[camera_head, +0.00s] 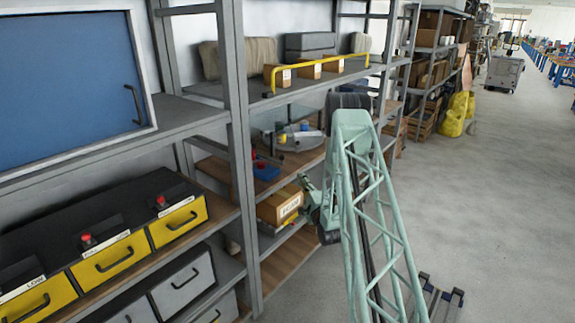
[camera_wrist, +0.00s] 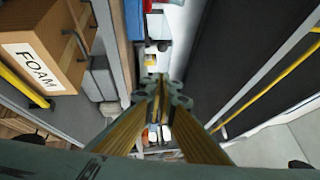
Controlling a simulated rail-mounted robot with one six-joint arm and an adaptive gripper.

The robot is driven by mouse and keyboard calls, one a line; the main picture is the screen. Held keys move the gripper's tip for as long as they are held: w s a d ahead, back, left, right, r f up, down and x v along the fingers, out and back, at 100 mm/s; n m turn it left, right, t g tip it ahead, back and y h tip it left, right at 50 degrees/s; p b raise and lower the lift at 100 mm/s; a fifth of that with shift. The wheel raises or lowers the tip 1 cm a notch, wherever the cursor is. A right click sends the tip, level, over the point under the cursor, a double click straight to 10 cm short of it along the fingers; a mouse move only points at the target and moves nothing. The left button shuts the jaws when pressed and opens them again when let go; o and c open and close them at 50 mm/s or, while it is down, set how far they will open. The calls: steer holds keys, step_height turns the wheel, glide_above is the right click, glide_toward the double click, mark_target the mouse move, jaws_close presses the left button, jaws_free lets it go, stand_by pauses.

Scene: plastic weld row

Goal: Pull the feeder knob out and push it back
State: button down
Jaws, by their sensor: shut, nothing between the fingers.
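Two red knobs sit on a dark unit above yellow drawers in the head view, one near the middle (camera_head: 87,240) and one further right (camera_head: 161,201). I cannot tell whether either is the feeder knob. My gripper (camera_wrist: 160,88) is shut and empty in the wrist view, its long brown-yellow fingers meeting at the tips. In the head view my green lattice arm stands in front of the shelves, and the fingertips cannot be made out. No knob can be made out at the fingertips in the wrist view.
A cardboard box marked FOAM (camera_wrist: 42,50) stands left of the fingers, and a yellow rail (camera_wrist: 265,90) runs on the right. In the head view, a grey shelf post (camera_head: 240,160) and a cardboard box (camera_head: 280,206) are left of my arm.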

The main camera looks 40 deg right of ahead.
steer(key=shift+w, duration=0.15)
steer(key=b, duration=0.1)
glide_toward(282, 157)
steer(key=w+d, duration=0.4)
steer(key=d, duration=0.1)
steer(key=shift+w+a+f, duration=0.15)
steer(key=shift+w+a, duration=0.15)
steer(key=shift+w, duration=0.4)
steer(key=shift+w, duration=0.1)
